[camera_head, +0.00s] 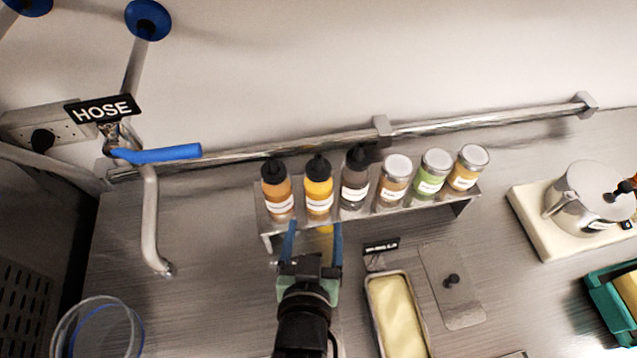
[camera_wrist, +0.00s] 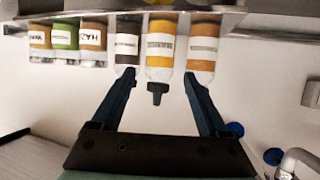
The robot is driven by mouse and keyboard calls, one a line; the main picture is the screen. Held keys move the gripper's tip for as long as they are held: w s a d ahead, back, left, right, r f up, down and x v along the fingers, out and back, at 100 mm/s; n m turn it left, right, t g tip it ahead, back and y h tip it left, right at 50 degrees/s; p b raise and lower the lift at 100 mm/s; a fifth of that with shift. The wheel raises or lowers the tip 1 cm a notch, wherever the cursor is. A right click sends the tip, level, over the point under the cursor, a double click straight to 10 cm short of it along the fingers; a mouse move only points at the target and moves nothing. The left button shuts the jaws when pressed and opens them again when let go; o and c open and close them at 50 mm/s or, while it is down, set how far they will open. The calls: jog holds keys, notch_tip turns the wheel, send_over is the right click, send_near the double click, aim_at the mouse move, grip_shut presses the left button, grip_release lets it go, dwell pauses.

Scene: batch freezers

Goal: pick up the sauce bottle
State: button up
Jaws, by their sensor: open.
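Three sauce bottles with black nozzle caps and white labels stand upright on a raised steel shelf: an orange-brown one (camera_head: 277,189), a yellow one (camera_head: 318,187) and a dark grey one (camera_head: 355,180). My gripper (camera_head: 314,226) is open and empty, in front of the shelf and below the yellow bottle in the picture. In the wrist view, which shows the shelf upside down, the yellow bottle (camera_wrist: 160,48) lies between my fingertips (camera_wrist: 161,76). The dark bottle (camera_wrist: 127,45) is by the left finger and the orange-brown bottle (camera_wrist: 202,48) by the right finger. I cannot see contact.
Several jars, including a green one (camera_head: 432,176), share the shelf (camera_head: 410,208) to the right. A rail (camera_head: 480,121) runs along the wall behind. A tray of pale yellow content (camera_head: 397,312) and its lid (camera_head: 452,290) lie right of my arm. A tap (camera_head: 150,220) stands left.

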aim_at(318, 161)
jog(key=p+x, duration=0.2)
jog(key=x, duration=0.8)
jog(key=shift+w+f+p, duration=0.15)
jog(key=shift+w+p, duration=0.15)
jog(key=shift+p, duration=0.05)
jog(key=c, duration=1)
notch_tip(318, 161, up, 10)
jog(key=shift+r+b, duration=0.1)
jog(key=shift+b, duration=0.65)
